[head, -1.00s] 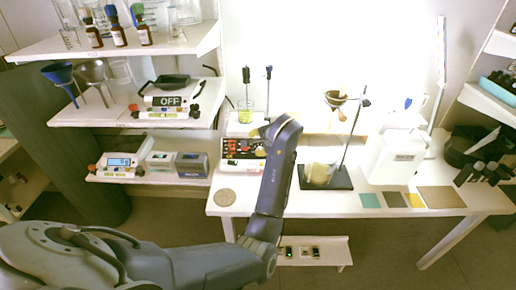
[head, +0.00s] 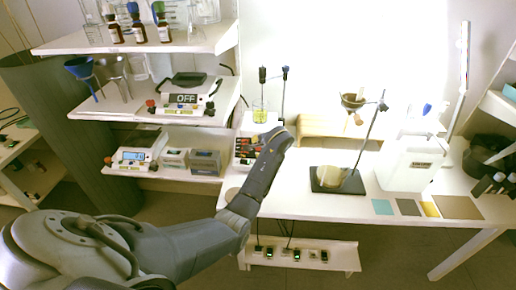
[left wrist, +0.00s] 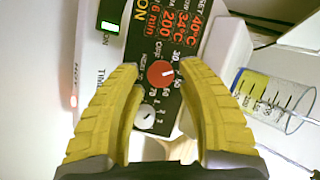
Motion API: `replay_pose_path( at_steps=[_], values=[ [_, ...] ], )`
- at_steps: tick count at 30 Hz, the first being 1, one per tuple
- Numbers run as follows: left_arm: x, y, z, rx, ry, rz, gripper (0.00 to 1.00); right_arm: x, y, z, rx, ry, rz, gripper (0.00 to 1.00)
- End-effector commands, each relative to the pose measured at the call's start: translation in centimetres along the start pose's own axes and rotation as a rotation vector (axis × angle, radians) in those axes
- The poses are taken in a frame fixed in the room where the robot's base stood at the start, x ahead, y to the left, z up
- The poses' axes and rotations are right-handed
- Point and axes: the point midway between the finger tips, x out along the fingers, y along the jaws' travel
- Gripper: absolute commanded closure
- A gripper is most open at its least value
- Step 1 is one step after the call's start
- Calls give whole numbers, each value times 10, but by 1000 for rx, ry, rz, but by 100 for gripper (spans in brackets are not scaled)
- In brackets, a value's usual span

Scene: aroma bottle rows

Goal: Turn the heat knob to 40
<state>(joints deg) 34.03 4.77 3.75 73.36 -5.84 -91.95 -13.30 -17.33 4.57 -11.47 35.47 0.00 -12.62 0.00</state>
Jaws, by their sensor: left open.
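The heater's black panel (left wrist: 165,50) fills the middle of the left wrist view, with red lit readings that look like 40°C, 34°C, 200 and 6 min. A red knob (left wrist: 161,74) sits on it, its light mark pointing right, between the printed 30 and 50. My left gripper (left wrist: 158,70) is open, its yellow fingers on either side of the red knob; contact cannot be told. A white knob (left wrist: 146,116) lies lower between the fingers. In the head view the heater (head: 243,150) is partly hidden by my left arm. My right gripper is not in view.
A beaker of yellow-green liquid (head: 260,113) stands on the heater; it also shows in the left wrist view (left wrist: 275,98). Shelves (head: 150,108) with a scale and bottles are left.

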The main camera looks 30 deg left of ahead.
Motion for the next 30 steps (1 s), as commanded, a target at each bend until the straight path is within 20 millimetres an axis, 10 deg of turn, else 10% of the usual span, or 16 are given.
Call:
replay_pose_path(
  at_steps=[19,30],
  values=[
    [18,0,0,-1,0,0,60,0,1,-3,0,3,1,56],
    [18,0,0,0,0,0,100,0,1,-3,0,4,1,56]
  ],
)
